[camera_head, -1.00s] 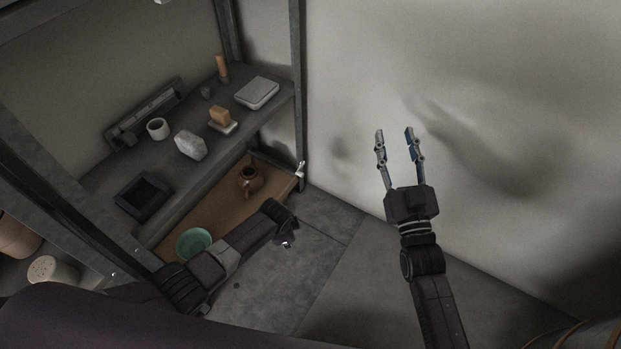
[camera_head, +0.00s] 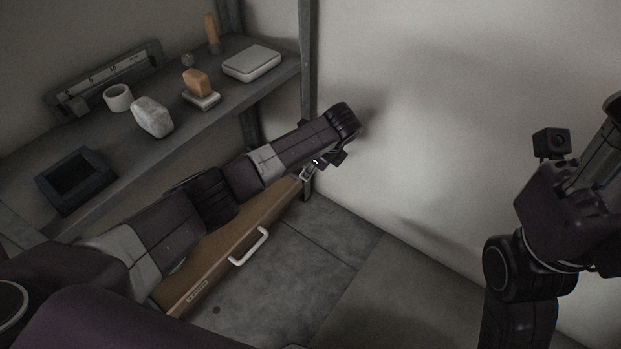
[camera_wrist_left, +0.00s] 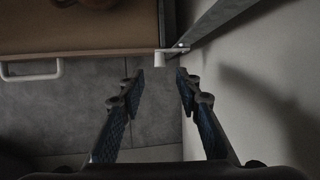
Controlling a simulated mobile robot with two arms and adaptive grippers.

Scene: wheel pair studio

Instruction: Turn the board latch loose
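The board latch (camera_wrist_left: 170,54) is a small white block with a metal arm, at the right end of the brown board's front edge, against the shelf post. In the head view the latch (camera_head: 309,173) shows partly beneath my left wrist. The brown board (camera_wrist_left: 80,28) has a white bar handle (camera_wrist_left: 34,74). My left gripper (camera_wrist_left: 159,79) is open and empty, its fingertips on either side of and below the latch in its wrist view, not visibly touching it.
The shelf (camera_head: 215,108) above the board holds a grey stone block (camera_head: 152,118), a white cup (camera_head: 117,97), a pale flat box (camera_head: 252,62) and a dark tray (camera_head: 104,171). A wall (camera_head: 430,110) stands close on the right. The floor in front is clear.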

